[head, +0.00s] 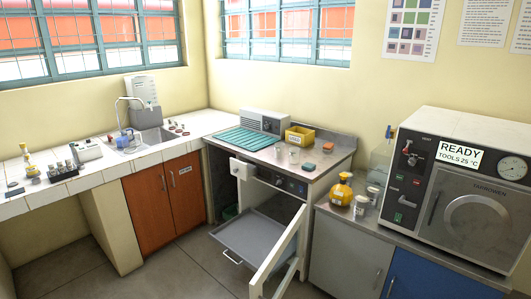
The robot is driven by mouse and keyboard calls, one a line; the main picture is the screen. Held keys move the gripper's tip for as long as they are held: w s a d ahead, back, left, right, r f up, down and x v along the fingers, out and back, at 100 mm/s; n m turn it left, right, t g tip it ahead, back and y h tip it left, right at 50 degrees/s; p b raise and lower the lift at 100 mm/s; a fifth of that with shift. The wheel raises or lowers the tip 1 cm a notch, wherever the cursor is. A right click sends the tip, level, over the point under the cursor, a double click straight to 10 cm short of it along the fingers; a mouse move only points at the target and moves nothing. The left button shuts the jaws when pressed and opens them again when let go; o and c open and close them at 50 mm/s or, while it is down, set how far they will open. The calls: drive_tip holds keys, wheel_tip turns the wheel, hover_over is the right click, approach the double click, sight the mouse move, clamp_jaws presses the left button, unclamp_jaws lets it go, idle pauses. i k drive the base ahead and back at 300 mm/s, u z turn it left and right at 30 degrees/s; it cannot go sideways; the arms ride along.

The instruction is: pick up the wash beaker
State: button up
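Two small clear glass vessels stand on the bench top over the open cabinet: one clear beaker (294,155) in front of the yellow bin, and a smaller one (279,151) to its left. Either may be the wash beaker; no readable label tells which. Two more glass jars, a front jar (361,206) and a rear jar (373,195), stand on the lower counter beside the yellow bottle. My gripper is not in view.
The cabinet's white door (283,255) stands open and a grey tray (262,240) sticks out low into the floor space. A teal mat (243,139), yellow bin (299,137) and orange block (309,166) are near the beakers. A steriliser (470,190) marked READY stands right.

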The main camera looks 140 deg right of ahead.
sight(294, 152)
drive_tip(key=z, duration=4.6)
drive_tip(key=i, duration=0.65)
drive_tip(key=z, duration=0.35)
